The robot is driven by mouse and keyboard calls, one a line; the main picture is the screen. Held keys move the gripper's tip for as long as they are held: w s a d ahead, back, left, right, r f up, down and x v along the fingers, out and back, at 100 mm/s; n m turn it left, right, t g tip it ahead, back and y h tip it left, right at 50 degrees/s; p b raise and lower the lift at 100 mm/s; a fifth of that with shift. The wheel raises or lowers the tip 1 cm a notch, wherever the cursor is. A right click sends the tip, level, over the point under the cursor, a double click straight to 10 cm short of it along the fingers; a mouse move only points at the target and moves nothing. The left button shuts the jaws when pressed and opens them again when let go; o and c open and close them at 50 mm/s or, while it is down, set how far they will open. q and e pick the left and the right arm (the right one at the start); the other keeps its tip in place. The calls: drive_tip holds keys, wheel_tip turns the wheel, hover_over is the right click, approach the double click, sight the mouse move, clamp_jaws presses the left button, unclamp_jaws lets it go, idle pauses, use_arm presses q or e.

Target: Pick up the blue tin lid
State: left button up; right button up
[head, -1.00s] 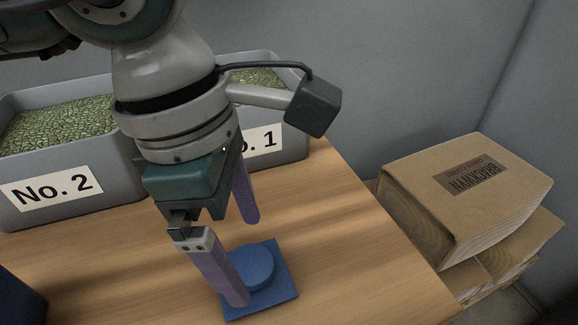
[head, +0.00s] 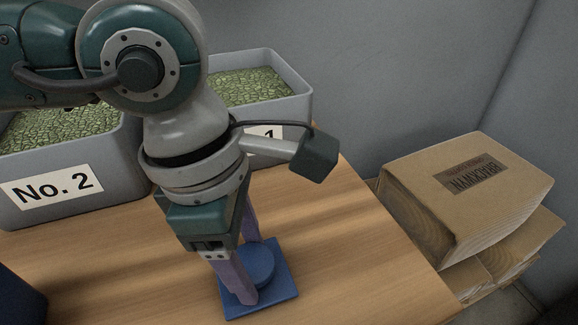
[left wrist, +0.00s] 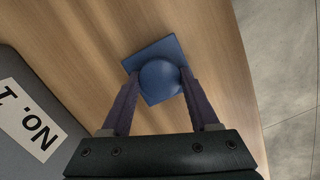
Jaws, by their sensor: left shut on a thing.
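The blue tin lid (head: 258,268) is square and flat with a round raised knob, and lies on the wooden table. My left gripper (head: 251,270) reaches down over it, with its purple fingers closed in on the two sides of the round knob. In the left wrist view the lid (left wrist: 150,51) shows between the fingertips of the left gripper (left wrist: 160,78). The lid still looks flat on the table top. My right gripper is in neither view.
Two grey bins of green beans, one labelled No. 2 (head: 52,187), stand at the back left. A dark blue object (head: 18,298) is at the lower left. Cardboard boxes (head: 465,190) are stacked beyond the table's right edge. The wooden table (head: 360,270) is clear right of the lid.

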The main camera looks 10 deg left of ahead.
use_arm(q)
drive_tip(key=c, duration=0.5)
drive_tip(key=shift+c, duration=0.2)
drive_tip(key=shift+r, duration=0.1)
